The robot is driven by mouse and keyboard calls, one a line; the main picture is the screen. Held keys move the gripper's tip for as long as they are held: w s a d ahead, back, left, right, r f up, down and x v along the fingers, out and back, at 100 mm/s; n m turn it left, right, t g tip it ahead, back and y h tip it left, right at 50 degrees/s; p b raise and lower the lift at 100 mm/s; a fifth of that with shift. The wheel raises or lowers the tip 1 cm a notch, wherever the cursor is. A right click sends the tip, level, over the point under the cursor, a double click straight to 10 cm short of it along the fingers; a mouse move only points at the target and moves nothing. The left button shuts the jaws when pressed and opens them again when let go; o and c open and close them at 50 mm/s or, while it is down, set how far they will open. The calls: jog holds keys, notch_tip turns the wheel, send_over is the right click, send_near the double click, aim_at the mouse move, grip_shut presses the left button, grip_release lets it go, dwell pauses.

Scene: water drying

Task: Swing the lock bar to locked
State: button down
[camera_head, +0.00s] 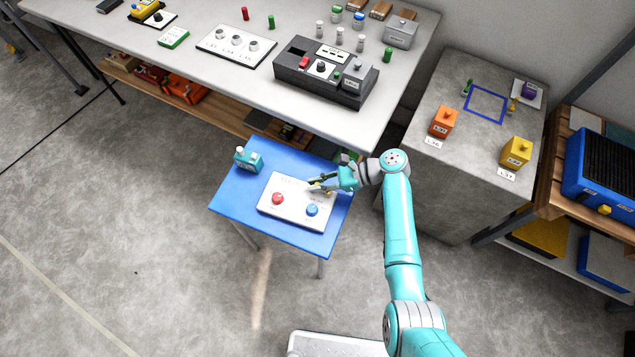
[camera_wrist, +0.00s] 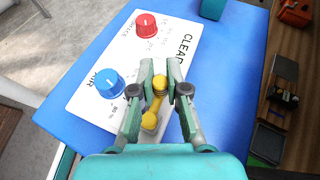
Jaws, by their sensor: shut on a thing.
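The lock bar (camera_wrist: 150,120) is a small yellow piece on a white panel, with a round knob (camera_wrist: 160,84) at one end. My gripper (camera_wrist: 160,82) is shut on the bar's knob end in the wrist view. In the head view my gripper (camera_head: 318,184) reaches over the upper right part of the white panel (camera_head: 268,206). A red knob (camera_head: 278,198) and a blue knob (camera_head: 312,210) sit on the panel. Lettering beside the bar is partly covered by my gripper, so I cannot tell which marking the bar points at.
The panel lies on a small blue table (camera_head: 230,200). A teal block (camera_head: 248,160) stands at the table's far left corner. A long grey workbench (camera_head: 215,85) is behind, and a grey cabinet (camera_head: 440,85) with orange and yellow blocks is at the right. Floor at the left is clear.

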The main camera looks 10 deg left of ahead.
jog(key=c, duration=1.2)
grip_release()
jog(key=shift+o, duration=0.2)
jog(key=v, duration=1.2)
